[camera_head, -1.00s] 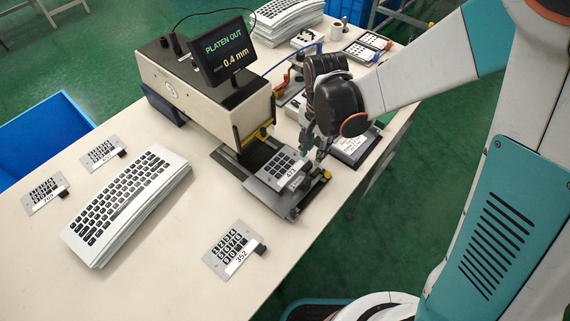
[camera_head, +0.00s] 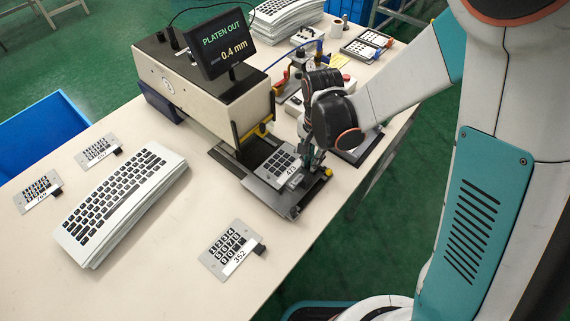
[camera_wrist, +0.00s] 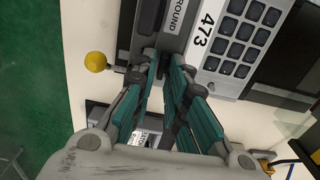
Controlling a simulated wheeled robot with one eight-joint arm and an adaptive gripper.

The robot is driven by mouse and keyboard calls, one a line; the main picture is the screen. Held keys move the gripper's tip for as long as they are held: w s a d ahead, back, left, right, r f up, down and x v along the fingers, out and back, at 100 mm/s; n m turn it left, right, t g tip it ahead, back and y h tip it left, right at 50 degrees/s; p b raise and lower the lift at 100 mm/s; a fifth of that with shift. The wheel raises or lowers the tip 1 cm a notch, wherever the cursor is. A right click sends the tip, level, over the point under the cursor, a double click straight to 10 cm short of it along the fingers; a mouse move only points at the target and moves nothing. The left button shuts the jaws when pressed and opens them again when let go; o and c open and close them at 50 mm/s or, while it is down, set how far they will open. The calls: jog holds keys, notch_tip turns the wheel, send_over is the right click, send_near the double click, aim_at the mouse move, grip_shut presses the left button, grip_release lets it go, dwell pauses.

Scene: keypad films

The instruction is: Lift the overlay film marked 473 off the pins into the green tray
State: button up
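The film marked 473 (camera_head: 279,161) is a grey plate with dark keys and a white label. It lies on the dark platen (camera_head: 262,187) in front of the press. In the wrist view the film (camera_wrist: 237,40) shows its label and keys at upper right. My gripper (camera_wrist: 163,62) is at the label end of the film, with a narrow gap between its fingertips. In the head view my gripper (camera_head: 312,165) is low over the platen's right side. I cannot clearly make out the green tray.
The press (camera_head: 205,92) stands behind the platen, its screen reading "PLATEN OUT 0.4 mm". A yellow knob (camera_head: 328,172) is close to my gripper. Film 352 (camera_head: 232,248) and a keyboard stack (camera_head: 120,205) lie to the left. The table's right edge is near.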

grip_shut()
jog(key=shift+r, duration=0.1)
notch_tip(320, 180, up, 20)
jog(key=p, duration=1.3)
jog(key=shift+p, duration=0.35)
